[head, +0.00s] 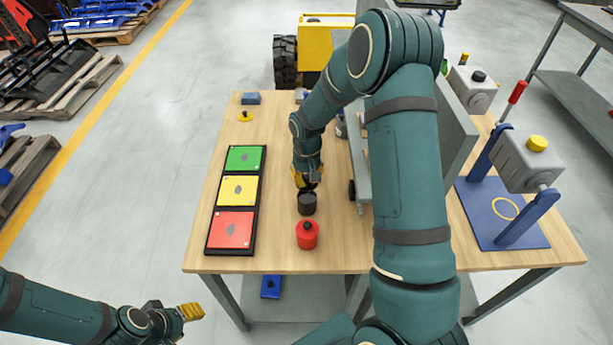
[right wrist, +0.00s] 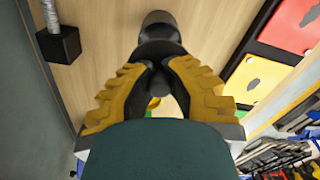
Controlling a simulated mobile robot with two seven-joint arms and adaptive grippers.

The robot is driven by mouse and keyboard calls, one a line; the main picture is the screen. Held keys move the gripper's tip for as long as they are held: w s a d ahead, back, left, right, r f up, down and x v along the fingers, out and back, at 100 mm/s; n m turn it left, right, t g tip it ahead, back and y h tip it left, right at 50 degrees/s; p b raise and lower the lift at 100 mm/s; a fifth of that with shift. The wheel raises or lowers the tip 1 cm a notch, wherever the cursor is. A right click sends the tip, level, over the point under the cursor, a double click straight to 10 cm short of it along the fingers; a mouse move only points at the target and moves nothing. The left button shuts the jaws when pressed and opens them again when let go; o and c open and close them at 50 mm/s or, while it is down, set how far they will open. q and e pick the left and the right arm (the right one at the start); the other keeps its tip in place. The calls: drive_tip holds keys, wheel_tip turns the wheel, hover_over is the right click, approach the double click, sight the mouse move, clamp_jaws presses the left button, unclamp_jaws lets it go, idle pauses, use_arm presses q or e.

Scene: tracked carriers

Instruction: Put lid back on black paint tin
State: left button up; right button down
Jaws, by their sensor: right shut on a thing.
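The black paint tin (head: 307,206) stands upright on the wooden table, just behind the red tin. My right gripper (head: 305,181) is directly above and slightly behind it, pointing down. In the right wrist view the yellow fingers (right wrist: 157,88) are shut on the dark knob of the black lid (right wrist: 156,51). The tin (right wrist: 158,22) shows just beyond the lid. I cannot tell whether lid and tin touch. My left gripper (head: 190,312) is off the table at the lower left, and its finger opening is unclear.
A red tin (head: 307,237) with its lid stands close in front. A dark tray (head: 209,238) with green, yellow and red plates lies to the left. A yellow lid (head: 245,116) lies at the back left. A grey panel (head: 457,135) stands to the right behind my arm.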

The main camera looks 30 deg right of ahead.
sight(307, 199)
use_arm(q)
drive_tip(key=shift+d+f+b, duration=0.15)
drive_tip(key=shift+f+b, duration=1.5)
drive_tip(key=shift+f, duration=0.45)
use_arm(e)
drive_tip(key=shift+f, duration=2.7)
use_arm(q)
drive_tip(key=shift+f+b, duration=0.5)
drive_tip(key=shift+b, duration=0.05)
use_arm(e)
drive_tip(key=shift+f, duration=0.25)
drive_tip(key=shift+c, duration=1.8)
unclamp_jaws()
drive_tip(key=shift+r+p, duration=2.25)
drive_tip(key=shift+r, duration=1.25)
use_arm(q)
wheel_tip(307, 199, up, 4)
drive_tip(key=shift+r, duration=0.2)
